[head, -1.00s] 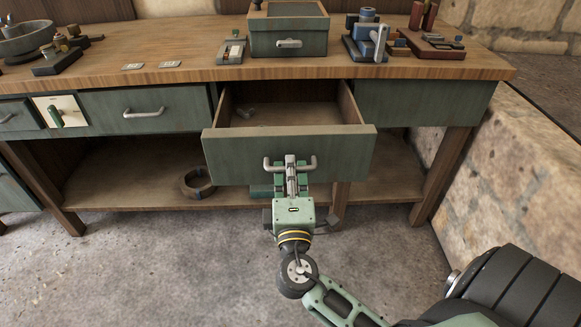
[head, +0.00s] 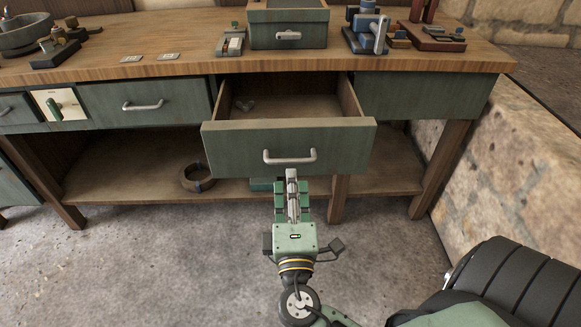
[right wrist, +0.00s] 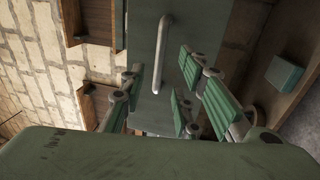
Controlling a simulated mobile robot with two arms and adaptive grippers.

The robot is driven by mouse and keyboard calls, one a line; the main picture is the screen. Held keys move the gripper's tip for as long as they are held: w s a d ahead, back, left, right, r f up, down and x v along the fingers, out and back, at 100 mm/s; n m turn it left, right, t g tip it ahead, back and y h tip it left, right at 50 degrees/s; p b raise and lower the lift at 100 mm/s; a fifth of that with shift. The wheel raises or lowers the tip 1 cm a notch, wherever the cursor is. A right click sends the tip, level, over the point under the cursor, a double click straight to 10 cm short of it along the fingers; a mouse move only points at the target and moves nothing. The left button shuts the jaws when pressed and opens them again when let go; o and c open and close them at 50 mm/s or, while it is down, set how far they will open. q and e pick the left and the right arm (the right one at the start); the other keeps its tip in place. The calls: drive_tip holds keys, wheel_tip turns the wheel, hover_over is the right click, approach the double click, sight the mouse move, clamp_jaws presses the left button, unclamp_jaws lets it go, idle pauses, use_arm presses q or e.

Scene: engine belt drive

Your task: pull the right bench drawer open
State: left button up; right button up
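The right bench drawer (head: 230,146) stands pulled well out from the bench, its inside showing from above. Its silver bar handle (head: 290,158) is on the green front; the handle also shows in the right wrist view (right wrist: 163,52). My right gripper (head: 292,178) is just in front of and below the handle, apart from it. In the right wrist view its fingers (right wrist: 168,98) are spread with nothing between them, and the drawer front (right wrist: 147,60) lies beyond. My left gripper is not in view.
The wooden bench top (head: 200,66) carries a green box (head: 288,20), a blue vise-like device (head: 368,30) and other fixtures. A ring-shaped part (head: 197,178) lies on the lower shelf. A stone wall (head: 500,170) stands at right. The floor in front is clear.

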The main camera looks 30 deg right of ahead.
drive_tip(key=v, duration=0.5)
drive_tip(key=shift+s, duration=0.1)
idle(0.3)
